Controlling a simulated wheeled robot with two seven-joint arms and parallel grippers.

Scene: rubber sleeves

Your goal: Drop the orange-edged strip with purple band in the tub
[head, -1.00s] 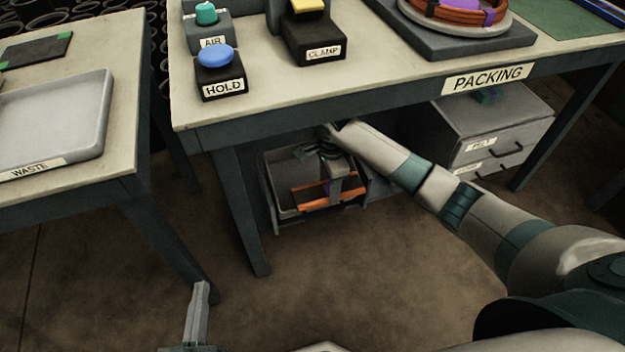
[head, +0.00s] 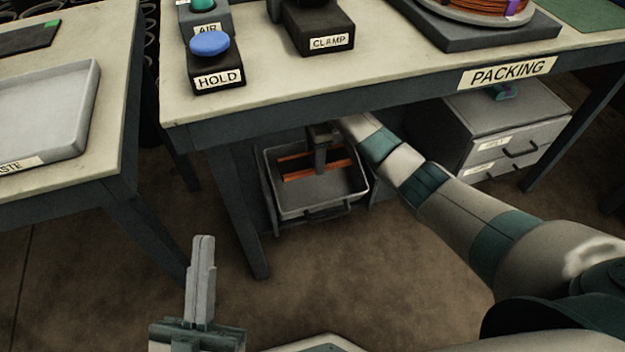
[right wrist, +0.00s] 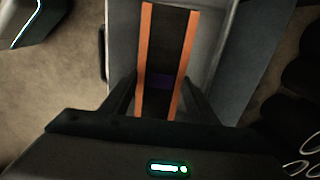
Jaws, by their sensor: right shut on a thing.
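The dark strip (head: 291,168) has two orange edges. The grey tub (head: 322,213) stands under the packing table. The strip is over the tub's back half in the head view; I cannot tell whether it touches the tub's floor. My left gripper (head: 203,245) points up at lower left, its fingers together and empty, away from the tub.
The packing table (head: 360,95) overhangs the tub, and my right arm reaches beneath its front edge. A grey drawer unit (head: 505,125) stands right of the tub. The table with the waste tray (head: 75,145) is at left. The floor in front is clear.

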